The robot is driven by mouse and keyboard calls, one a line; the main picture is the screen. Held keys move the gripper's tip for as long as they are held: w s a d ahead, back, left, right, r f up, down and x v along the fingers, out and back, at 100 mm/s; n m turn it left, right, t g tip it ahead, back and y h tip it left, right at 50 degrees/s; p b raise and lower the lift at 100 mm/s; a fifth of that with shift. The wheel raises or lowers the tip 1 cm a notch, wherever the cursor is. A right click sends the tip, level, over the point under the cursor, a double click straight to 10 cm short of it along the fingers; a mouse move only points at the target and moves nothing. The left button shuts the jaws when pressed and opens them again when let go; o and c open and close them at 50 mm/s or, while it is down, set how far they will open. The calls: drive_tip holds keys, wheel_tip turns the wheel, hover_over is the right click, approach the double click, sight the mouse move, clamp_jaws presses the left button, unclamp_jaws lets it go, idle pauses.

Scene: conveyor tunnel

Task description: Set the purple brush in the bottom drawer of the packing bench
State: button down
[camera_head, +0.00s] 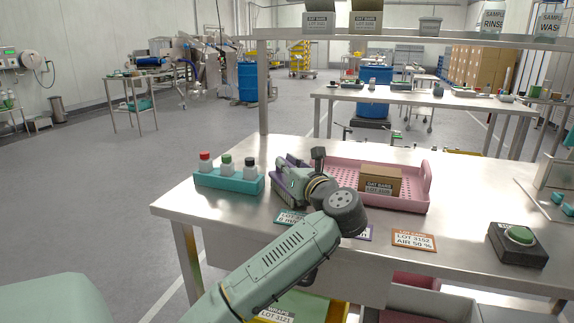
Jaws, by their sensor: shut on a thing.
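My gripper (291,180) is over the bench top, between the teal bottle holder and the pink tray. It is shut on the purple brush (281,194), which shows in part around the jaws. The fingertips are mostly hidden, and I cannot tell whether the brush touches the bench top. The packing bench (455,180) has a steel top. Below its front edge, at the bottom of the view, grey drawer-like walls (440,301) show. My arm and the picture's edge hide much of that area, so I cannot make out the bottom drawer clearly.
The teal holder (228,181) with several small bottles stands left of my gripper. The pink tray (415,203) with a cardboard box (380,181) stands right. Label cards, including an orange one (414,240), lie near the front edge. A green-button box (518,243) is at right.

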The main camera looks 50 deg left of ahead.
drive_tip(key=c, duration=1.6)
unclamp_jaws()
drive_tip(key=shift+f, duration=0.15)
